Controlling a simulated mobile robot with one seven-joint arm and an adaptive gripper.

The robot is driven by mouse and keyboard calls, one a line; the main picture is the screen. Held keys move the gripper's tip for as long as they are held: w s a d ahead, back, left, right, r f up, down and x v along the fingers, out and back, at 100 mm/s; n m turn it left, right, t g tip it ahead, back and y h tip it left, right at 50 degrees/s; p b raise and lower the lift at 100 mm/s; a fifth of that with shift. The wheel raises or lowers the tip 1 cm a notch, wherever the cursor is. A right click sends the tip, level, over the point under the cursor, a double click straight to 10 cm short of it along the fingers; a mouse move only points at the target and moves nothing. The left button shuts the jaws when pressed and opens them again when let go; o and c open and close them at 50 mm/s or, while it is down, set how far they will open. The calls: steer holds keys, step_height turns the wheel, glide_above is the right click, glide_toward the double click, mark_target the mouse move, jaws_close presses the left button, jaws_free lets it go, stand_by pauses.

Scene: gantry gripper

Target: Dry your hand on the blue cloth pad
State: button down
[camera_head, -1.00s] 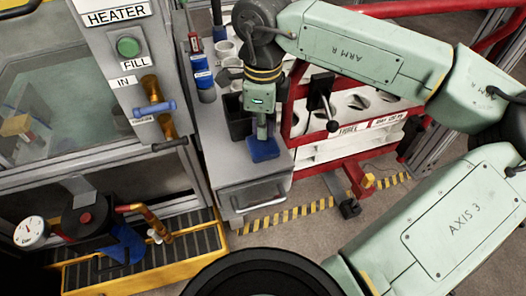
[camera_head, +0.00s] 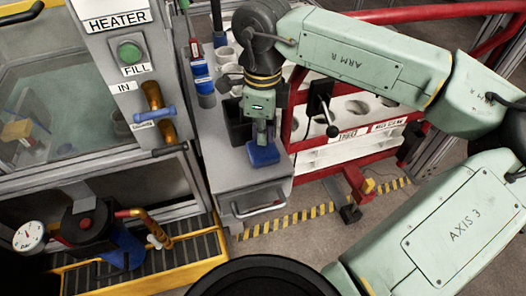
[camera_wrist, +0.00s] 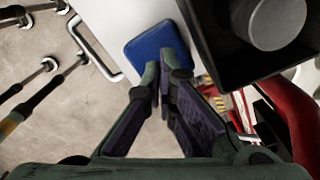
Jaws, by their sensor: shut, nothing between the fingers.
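The blue cloth pad (camera_head: 263,154) lies on the grey cabinet top (camera_head: 240,184), near its front edge. My gripper (camera_head: 263,142) points down over the pad, its fingers together and empty. In the wrist view the pad (camera_wrist: 152,42) shows just beyond the fingertips (camera_wrist: 160,68), which overlap its near edge. I cannot tell whether the tips touch the pad or hover slightly above it.
A black open bin (camera_head: 238,122) stands beside my gripper; it also shows in the wrist view (camera_wrist: 222,62). Blue-labelled bottles (camera_head: 203,82) stand behind. A red-framed rack (camera_head: 345,128) is to the right, and the heater panel (camera_head: 120,55) to the left.

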mark_target(263, 148)
steer(key=shift+f, duration=0.1)
stand_by(0.3)
steer(key=shift+f+b, duration=1)
steer(key=shift+b, duration=0.05)
steer(key=shift+r, duration=0.1)
stand_by(1.4)
steer(key=shift+r+p, duration=2)
steer(key=shift+r, duration=1.55)
steer(key=shift+f, duration=0.1)
steer(key=shift+s, duration=0.1)
